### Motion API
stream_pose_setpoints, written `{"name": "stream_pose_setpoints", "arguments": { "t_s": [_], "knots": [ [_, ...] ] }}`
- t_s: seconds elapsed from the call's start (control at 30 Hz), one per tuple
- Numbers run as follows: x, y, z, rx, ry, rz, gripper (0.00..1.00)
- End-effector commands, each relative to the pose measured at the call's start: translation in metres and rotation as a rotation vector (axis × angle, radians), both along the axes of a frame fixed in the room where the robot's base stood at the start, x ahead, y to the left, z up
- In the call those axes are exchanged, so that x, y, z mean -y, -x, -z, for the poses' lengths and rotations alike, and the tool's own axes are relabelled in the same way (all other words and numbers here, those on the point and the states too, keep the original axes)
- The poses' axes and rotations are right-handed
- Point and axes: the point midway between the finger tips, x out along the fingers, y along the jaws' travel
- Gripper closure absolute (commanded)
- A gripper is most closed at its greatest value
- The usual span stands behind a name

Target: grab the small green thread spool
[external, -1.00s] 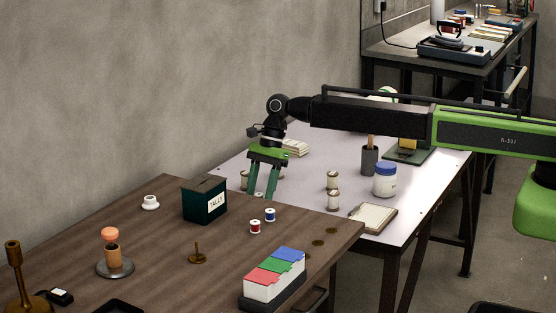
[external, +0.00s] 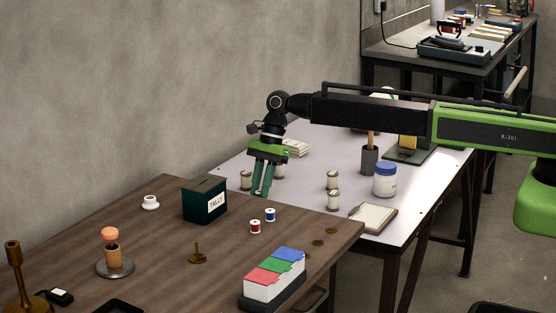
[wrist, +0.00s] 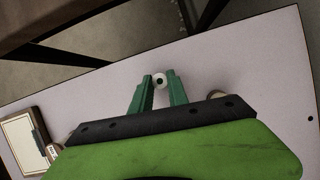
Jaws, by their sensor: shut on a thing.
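My gripper (external: 262,192) points down over the near left part of the pale table, its green fingers drawn together. In the wrist view its fingertips (wrist: 160,84) are shut on a small thread spool (wrist: 159,81). The spool's pale round end with a dark hole shows between them. The fingers hide its side, so I cannot tell its thread colour. In the external view I cannot make out the held spool behind the fingers.
A red spool (external: 255,227) and a blue spool (external: 270,215) stand on the brown table (external: 150,230), near the tally box (external: 205,201). Several pale spools (external: 333,200), a lidded jar (external: 385,180) and a clipboard (external: 373,218) are on the pale table (external: 300,200).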

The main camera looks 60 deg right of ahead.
Motion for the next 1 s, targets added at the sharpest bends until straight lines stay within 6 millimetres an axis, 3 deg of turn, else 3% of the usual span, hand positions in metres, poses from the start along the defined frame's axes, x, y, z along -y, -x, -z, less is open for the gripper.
{"name": "stream_pose_setpoints", "arguments": {
  "t_s": [0.23,0.6,0.8,1.0],
  "knots": [
    [0.001,0.0,-0.046,0.0,0.0,0.0,1.0],
    [0.085,0.025,-0.092,0.0,0.0,0.003,1.0],
    [0.108,0.031,-0.103,0.0,0.0,0.001,1.0],
    [0.113,0.032,-0.103,0.0,0.0,0.0,1.0]
  ]
}}
